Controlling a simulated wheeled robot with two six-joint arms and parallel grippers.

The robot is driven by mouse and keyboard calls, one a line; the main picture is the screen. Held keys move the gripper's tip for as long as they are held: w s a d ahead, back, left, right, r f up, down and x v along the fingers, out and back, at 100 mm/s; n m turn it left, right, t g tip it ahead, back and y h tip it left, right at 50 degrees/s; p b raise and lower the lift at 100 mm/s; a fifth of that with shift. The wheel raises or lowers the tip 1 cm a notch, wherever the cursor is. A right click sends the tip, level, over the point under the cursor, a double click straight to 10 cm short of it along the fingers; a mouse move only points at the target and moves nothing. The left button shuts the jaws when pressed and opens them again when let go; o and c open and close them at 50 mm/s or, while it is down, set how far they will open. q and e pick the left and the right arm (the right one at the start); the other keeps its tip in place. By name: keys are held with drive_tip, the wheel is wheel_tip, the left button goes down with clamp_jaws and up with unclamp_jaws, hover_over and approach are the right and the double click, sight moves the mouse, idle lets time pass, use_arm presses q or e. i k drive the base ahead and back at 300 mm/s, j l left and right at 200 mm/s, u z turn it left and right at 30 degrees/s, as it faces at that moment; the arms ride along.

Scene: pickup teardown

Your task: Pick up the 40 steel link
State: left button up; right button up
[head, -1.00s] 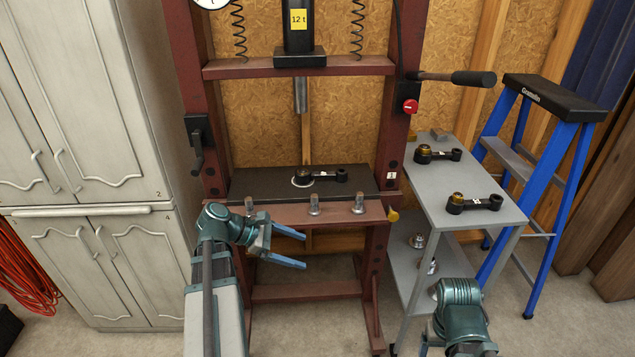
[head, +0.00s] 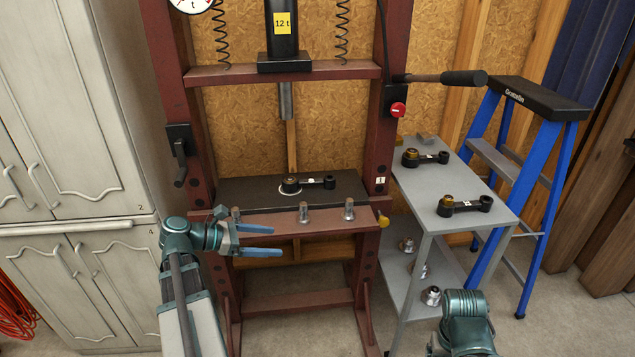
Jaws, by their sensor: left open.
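Three black steel links show in the head view, and the marks on them are too small to read. One link (head: 317,183) lies on the press bed, its left end over a pale ring. A second link (head: 425,158) lies toward the back of the grey cart's top, and a third link (head: 466,205) lies nearer its front; both have a brass-coloured part at the left end. My left gripper (head: 279,240) is open and empty, in front of the press bed and below the first link, fingers pointing right. My right arm (head: 465,322) shows at the bottom right; its gripper is out of view.
The dark red press (head: 281,226) has several upright pins along its front beam. The grey cart (head: 480,180) stands right of it, with small metal parts on its lower shelf. A blue stepladder (head: 545,185) stands beyond the cart. Pale cabinets (head: 70,110) fill the left.

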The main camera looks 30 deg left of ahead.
sight(328, 181)
drive_tip(key=i+j+z, duration=0.1)
drive_tip(key=j+z, duration=0.15)
drive_tip(key=z, duration=0.2)
drive_tip(key=j+z, duration=0.2)
drive_tip(key=z, duration=0.25)
drive_tip(key=j+z, duration=0.3)
drive_tip(key=z, duration=0.15)
drive_tip(key=j+u, duration=0.4)
drive_tip(key=i+j+u, duration=0.15)
drive_tip(key=u, duration=0.25)
drive_tip(key=j, duration=0.3)
